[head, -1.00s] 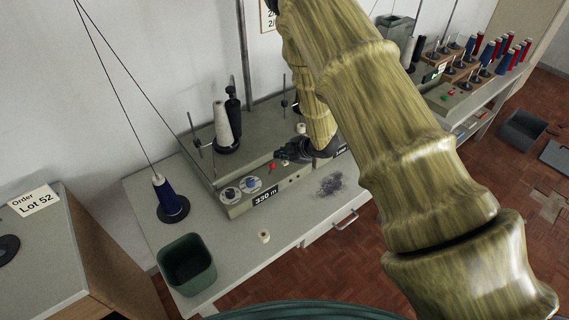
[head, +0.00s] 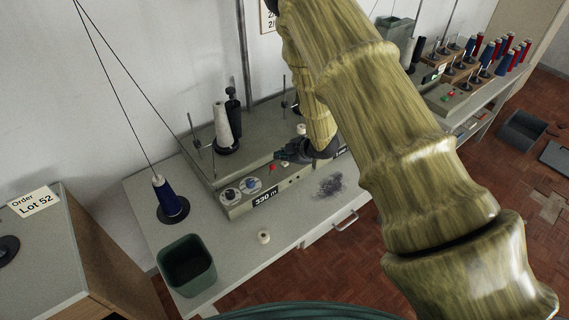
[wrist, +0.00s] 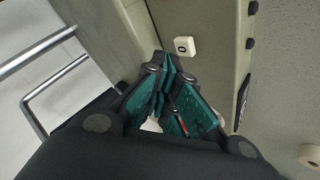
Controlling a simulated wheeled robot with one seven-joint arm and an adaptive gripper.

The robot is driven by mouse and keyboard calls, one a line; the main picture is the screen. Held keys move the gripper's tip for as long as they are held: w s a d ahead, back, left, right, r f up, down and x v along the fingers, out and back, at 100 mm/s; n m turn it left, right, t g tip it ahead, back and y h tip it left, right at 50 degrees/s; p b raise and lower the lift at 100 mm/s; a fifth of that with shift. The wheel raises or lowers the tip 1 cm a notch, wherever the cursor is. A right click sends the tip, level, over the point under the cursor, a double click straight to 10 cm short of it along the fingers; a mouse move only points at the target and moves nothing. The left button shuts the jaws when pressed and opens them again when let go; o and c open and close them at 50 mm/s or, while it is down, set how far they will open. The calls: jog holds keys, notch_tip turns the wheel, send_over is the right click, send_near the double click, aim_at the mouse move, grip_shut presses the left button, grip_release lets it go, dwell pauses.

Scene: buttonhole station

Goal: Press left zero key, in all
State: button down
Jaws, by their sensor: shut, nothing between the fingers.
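The left winder (head: 232,207) has a "330 m" display (head: 265,198) on its front, with dials and a red lever (head: 272,168) on top. My gripper (head: 283,156) is shut and empty, above the winder's top at the display's right. In the wrist view its teal fingertips (wrist: 172,98) are together. A small white square key with a dark ring mark (wrist: 185,46) shows beyond the fingertips, apart from them; I cannot tell for sure that it is the left zero key. A bit of red shows behind the fingers. My arm hides much of the right winder.
A blue thread cone (head: 169,199), a green bin (head: 187,265) and a small cream spool (head: 264,237) stand on the bench. White and black cones stand on the winder behind my gripper. A rack of cones (head: 480,65) is far right.

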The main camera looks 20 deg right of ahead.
aim_at(283, 164)
jog(key=shift+f, duration=0.2)
jog(key=shift+f+b, duration=0.25)
jog(key=shift+b, duration=0.05)
jog(key=shift+f+b, duration=0.35)
jog(key=shift+f, duration=0.15)
dwell(1.0)
jog(key=shift+r, duration=0.15)
jog(key=shift+r+p, duration=0.55)
jog(key=shift+r, duration=0.25)
jog(key=shift+r+p, duration=1.5)
jog(key=shift+r, duration=1)
